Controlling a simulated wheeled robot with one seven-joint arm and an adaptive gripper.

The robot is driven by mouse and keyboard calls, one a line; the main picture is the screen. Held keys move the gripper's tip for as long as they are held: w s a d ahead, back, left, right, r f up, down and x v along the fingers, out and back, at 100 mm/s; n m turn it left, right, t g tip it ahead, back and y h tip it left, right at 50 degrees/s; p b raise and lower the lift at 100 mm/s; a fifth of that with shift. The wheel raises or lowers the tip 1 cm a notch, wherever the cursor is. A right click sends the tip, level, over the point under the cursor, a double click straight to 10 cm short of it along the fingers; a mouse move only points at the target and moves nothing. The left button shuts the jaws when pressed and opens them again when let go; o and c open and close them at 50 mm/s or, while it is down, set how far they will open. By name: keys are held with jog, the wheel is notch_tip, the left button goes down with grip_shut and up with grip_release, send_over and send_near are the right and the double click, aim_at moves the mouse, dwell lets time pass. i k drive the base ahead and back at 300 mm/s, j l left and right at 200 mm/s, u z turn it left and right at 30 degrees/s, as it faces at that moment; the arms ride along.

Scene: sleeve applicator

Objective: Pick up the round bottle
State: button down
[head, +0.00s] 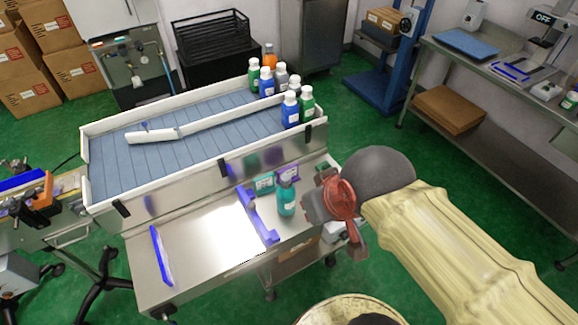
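Several blue, green and grey bottles with white caps (290,109) stand at the right end of the blue conveyor (150,155).
A purple guide rail (258,217) runs just left of the teal bottle. The conveyor's white side wall (215,160) rises behind the boxes. The steel surface between the rails is clear.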

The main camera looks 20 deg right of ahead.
aim_at(287, 193)
jog(key=z, duration=0.15)
jog(key=k+j+z, duration=0.1)
jog(key=j, duration=0.25)
jog(key=k+j, duration=0.1)
jog(key=j, duration=0.3)
jog(key=k+j+z, duration=0.15)
jog(key=j, duration=0.55)
jog(key=k+z, duration=0.05)
